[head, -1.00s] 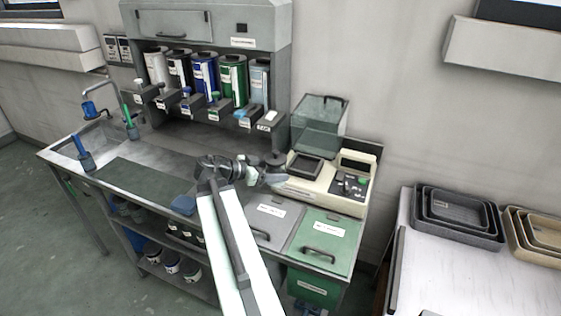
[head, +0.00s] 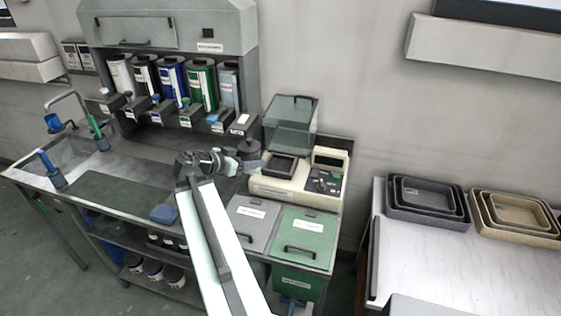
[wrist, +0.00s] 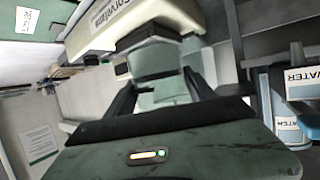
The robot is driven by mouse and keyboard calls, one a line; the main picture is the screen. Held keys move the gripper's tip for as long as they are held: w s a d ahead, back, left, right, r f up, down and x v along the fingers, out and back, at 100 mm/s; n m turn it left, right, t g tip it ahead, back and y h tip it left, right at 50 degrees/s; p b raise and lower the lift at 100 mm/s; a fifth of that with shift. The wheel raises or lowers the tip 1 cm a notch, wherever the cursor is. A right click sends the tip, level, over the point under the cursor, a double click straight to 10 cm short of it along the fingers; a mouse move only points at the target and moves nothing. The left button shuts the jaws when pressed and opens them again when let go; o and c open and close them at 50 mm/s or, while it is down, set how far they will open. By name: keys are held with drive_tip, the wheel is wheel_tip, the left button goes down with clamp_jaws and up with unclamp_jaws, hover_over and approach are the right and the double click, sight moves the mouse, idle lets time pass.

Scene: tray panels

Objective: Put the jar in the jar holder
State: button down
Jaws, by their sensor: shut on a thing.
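A pale, greenish, glassy jar (wrist: 163,96) sits between the two dark fingers of my gripper (wrist: 157,84) in the wrist view. In the head view my gripper (head: 241,168) is above the bench, just left of the beige machine, and the jar (head: 252,167) shows as a small pale shape at its tip. The gripper is shut on the jar. A dark square-edged part (wrist: 148,36) lies just beyond the jar in the wrist view; I cannot tell whether they touch. I cannot clearly make out a jar holder.
The beige machine (head: 270,190) stands close by on the right, with a glass box (head: 291,122) behind it. Labelled dispensers (head: 202,85) line the back. Grey (head: 250,224) and green (head: 302,238) lids are in front. Stacked trays (head: 427,203) lie on a white table at right.

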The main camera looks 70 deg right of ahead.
drive_tip(key=s+d, duration=0.2)
drive_tip(key=d, duration=0.1)
drive_tip(key=s+d, duration=0.2)
drive_tip(key=d, duration=0.1)
drive_tip(key=s+d+f+b, duration=0.1)
drive_tip(key=s+d, duration=0.1)
drive_tip(key=d, duration=0.2)
drive_tip(key=shift+s+f, duration=0.1)
drive_tip(key=shift+s, duration=0.2)
drive_tip(key=shift+s+d, duration=0.3)
drive_tip(key=shift+d, duration=0.25)
wheel_tip(320, 180, down, 4)
drive_tip(key=b, duration=0.4)
drive_tip(key=shift+a, duration=0.15)
drive_tip(key=shift+c, duration=1.6)
unclamp_jaws()
